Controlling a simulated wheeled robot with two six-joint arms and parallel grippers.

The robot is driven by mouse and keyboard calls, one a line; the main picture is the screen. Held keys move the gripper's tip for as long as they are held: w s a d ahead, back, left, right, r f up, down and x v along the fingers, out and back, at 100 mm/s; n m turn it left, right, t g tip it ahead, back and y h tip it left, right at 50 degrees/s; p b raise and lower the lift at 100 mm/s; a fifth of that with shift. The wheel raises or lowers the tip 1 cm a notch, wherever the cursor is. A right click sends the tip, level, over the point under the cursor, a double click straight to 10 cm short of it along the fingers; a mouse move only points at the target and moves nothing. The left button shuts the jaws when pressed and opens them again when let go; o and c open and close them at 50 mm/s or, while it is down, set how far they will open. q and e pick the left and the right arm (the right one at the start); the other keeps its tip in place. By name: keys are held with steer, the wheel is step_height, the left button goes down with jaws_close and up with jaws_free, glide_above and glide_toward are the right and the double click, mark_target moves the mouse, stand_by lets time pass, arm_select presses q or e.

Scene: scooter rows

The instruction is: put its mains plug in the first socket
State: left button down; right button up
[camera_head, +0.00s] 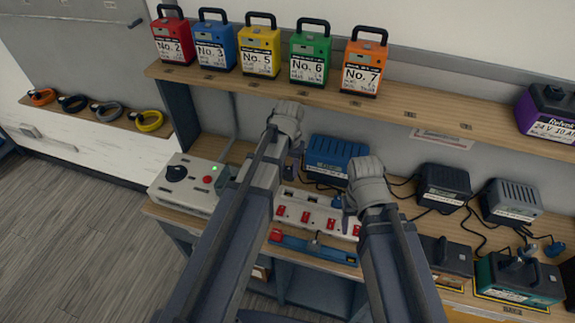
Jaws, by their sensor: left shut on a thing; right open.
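A white socket strip (317,214) with several red switches lies on the bench. My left gripper (292,172) points down above its left end, shut on a small dark thing that looks like a mains plug and is mostly hidden by the fingers. I cannot tell whether it touches a socket. My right gripper (350,208) is open, over the strip's right end. A blue charger (336,157) stands behind the strip, between my grippers. My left arm hides part of the strip's left end.
A grey control box (190,184) with a black knob and red button stands left. Black chargers (443,187) and grey chargers (511,202) with loose cables stand right. A blue rail (315,246) runs along the front. Numbered batteries (311,58) line the shelf (225,82) above.

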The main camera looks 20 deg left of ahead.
arm_select(q)
step_height(320, 180, down, 7)
steer(key=b, duration=0.7)
arm_select(e)
step_height(320, 180, down, 7)
arm_select(q)
steer(key=shift+f+b, duration=0.95)
steer(key=shift+b, duration=0.05)
arm_select(e)
steer(key=shift+f, duration=0.95)
stand_by(0.5)
arm_select(q)
steer(key=shift+c, duration=2.3)
jaws_free()
steer(key=shift+r, duration=0.1)
arm_select(e)
steer(key=shift+r, duration=0.1)
arm_select(q)
step_height(320, 180, up, 8)
steer(key=p, duration=0.8)
arm_select(e)
step_height(320, 180, up, 8)
steer(key=shift+f, duration=0.2)
arm_select(q)
steer(key=s+d+m+y, duration=0.1)
steer(key=s+d+m, duration=0.2)
steer(key=s+d, duration=0.7)
steer(key=s, duration=0.4)
steer(key=shift+s+d, duration=0.2)
